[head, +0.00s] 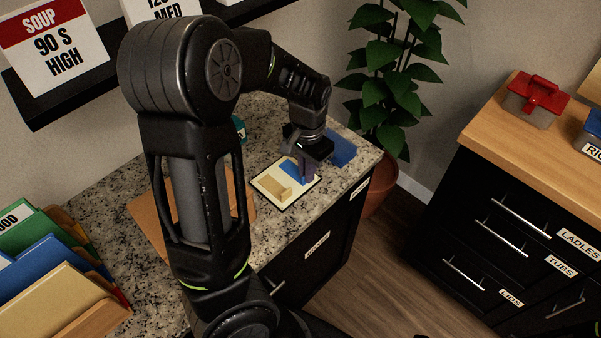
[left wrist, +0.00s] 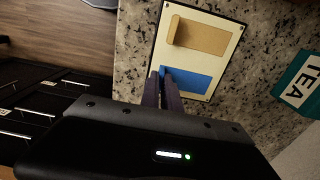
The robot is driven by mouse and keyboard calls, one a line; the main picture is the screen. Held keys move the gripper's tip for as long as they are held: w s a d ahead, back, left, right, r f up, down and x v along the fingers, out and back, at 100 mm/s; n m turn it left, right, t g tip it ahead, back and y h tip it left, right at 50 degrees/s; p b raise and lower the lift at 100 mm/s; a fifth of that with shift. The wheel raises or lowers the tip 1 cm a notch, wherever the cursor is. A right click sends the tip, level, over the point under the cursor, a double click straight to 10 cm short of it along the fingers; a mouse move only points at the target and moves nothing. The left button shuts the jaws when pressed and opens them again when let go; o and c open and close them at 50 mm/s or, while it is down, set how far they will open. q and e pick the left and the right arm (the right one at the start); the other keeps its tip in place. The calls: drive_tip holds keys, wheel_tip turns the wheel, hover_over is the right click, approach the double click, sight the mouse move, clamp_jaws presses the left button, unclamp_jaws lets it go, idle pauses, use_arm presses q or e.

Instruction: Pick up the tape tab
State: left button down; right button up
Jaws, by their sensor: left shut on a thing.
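A pale card (head: 263,186) with a dark border lies flat on the speckled counter; it also shows in the left wrist view (left wrist: 226,30). It bears a tan strip (left wrist: 201,36) with a rolled edge and a blue strip (left wrist: 195,84). My left gripper (head: 306,172) points down at the blue strip. In the left wrist view its fingers (left wrist: 168,76) are close together at the strip's left edge, shut on the blue tape tab (left wrist: 163,70) there. The fingers hide most of the tab. My right gripper is not in view.
A teal TEA box (left wrist: 300,84) stands near the card. Folders (head: 40,235) stand at the counter's left. A potted plant (head: 380,155) stands by the counter's right end, with open floor (head: 375,265) in front.

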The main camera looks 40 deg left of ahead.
use_arm(q)
wheel_tip(320, 180, up, 10)
idle(0.6)
idle(0.4)
